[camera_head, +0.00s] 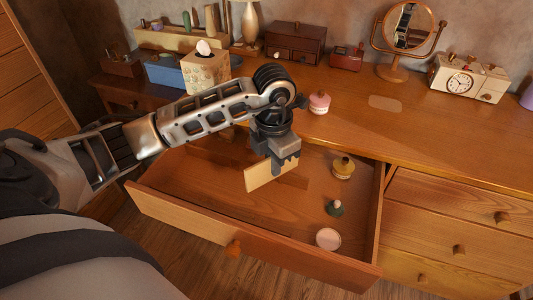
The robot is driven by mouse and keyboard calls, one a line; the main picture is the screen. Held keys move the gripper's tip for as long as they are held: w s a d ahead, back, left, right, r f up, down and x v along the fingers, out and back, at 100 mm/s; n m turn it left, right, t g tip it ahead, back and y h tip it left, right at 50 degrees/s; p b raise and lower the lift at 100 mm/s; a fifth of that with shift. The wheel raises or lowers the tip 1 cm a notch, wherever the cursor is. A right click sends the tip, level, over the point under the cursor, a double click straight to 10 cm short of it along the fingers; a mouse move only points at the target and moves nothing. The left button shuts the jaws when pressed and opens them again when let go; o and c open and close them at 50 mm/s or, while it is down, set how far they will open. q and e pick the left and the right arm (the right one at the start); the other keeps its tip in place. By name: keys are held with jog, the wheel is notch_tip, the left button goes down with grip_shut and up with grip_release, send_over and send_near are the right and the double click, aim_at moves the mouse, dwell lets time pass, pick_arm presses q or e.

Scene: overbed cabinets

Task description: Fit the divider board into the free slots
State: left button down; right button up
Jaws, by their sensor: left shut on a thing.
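The divider board (262,176) is a small pale wooden panel. My left gripper (280,165) points down and is shut on its upper edge, holding it upright over the open drawer (190,219). I cannot tell whether the board's lower edge touches the drawer bottom. The slots cannot be made out at this size; the board and gripper cover part of the drawer. My right gripper is not in view.
In the drawer's right part are a yellow pot (343,168), a dark green bottle (334,209) and a pink round item (328,239). On the dresser top stand a pink jar (319,102), a tissue box (206,70), a mirror (407,28) and a clock (461,83).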

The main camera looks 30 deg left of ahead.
pick_arm(q)
jog(key=n, duration=0.2)
jog(key=a+n, duration=0.1)
jog(key=n, duration=0.4)
jog(key=shift+a+f+p, duration=0.35)
jog(key=shift+a+p, duration=0.05)
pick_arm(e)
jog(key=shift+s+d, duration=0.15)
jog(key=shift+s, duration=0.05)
pick_arm(q)
notch_tip(320, 180, down, 6)
jog(key=b, duration=0.4)
jog(key=shift+r, duration=0.15)
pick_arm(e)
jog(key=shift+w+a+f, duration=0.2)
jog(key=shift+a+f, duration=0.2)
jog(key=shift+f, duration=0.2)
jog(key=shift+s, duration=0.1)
